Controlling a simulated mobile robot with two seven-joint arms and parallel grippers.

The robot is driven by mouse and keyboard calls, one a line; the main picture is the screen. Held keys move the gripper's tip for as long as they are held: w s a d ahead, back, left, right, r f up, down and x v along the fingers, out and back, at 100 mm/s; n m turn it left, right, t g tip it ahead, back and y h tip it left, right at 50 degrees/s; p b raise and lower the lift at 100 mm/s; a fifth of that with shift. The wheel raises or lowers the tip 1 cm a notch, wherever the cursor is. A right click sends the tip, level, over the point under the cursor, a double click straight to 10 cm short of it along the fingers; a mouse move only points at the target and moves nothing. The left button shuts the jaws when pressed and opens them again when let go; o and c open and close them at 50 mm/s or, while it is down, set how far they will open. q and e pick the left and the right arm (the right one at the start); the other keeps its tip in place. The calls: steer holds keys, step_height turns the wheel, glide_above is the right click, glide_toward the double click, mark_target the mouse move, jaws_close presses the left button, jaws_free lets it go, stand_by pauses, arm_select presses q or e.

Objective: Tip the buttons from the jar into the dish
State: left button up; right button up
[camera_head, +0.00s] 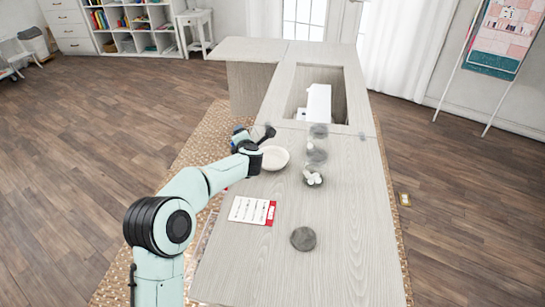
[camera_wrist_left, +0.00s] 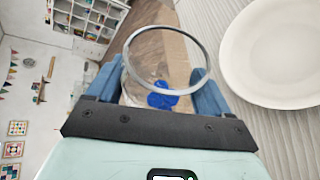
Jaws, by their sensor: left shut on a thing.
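My left gripper (camera_head: 254,136) is at the left edge of the cabinet top, beside the dish. In the left wrist view my left gripper (camera_wrist_left: 160,92) has its blue fingers on both sides of a clear jar (camera_wrist_left: 186,87) and is shut on it. The jar's round rim faces the camera, and blue buttons (camera_wrist_left: 162,97) lie inside it. How far the jar is tilted is hard to tell. The white dish (camera_head: 276,164) stands on the cabinet top and looks empty; it also shows in the left wrist view (camera_wrist_left: 275,60), apart from the jar. My right gripper is out of view.
Clear jars (camera_head: 316,153) stand in a row right of the dish, the nearest with white contents (camera_head: 313,179). A white machine (camera_head: 318,103) sits in the recess behind. A red-edged card (camera_head: 250,210) and dark round piece (camera_head: 303,238) lie nearer. The front right is clear.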

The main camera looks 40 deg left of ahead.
arm_select(q)
steer(key=shift+f+m+y+b, duration=0.2)
steer(key=shift+m+y+b, duration=0.2)
steer(key=shift+m+b, duration=0.2)
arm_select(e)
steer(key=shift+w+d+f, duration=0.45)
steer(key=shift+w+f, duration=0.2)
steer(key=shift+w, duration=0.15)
arm_select(q)
steer(key=shift+d, duration=0.1)
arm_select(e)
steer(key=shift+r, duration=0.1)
arm_select(q)
steer(key=shift+w+r, duration=0.1)
steer(key=shift+r, duration=0.05)
steer(key=shift+w+d+r+m+p, duration=0.2)
steer(key=shift+d+m+p, duration=0.1)
steer(key=shift+p, duration=0.15)
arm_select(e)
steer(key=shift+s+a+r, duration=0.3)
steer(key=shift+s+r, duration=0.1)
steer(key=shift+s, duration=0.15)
arm_select(q)
steer(key=shift+d+y, duration=0.1)
steer(key=shift+y, duration=0.2)
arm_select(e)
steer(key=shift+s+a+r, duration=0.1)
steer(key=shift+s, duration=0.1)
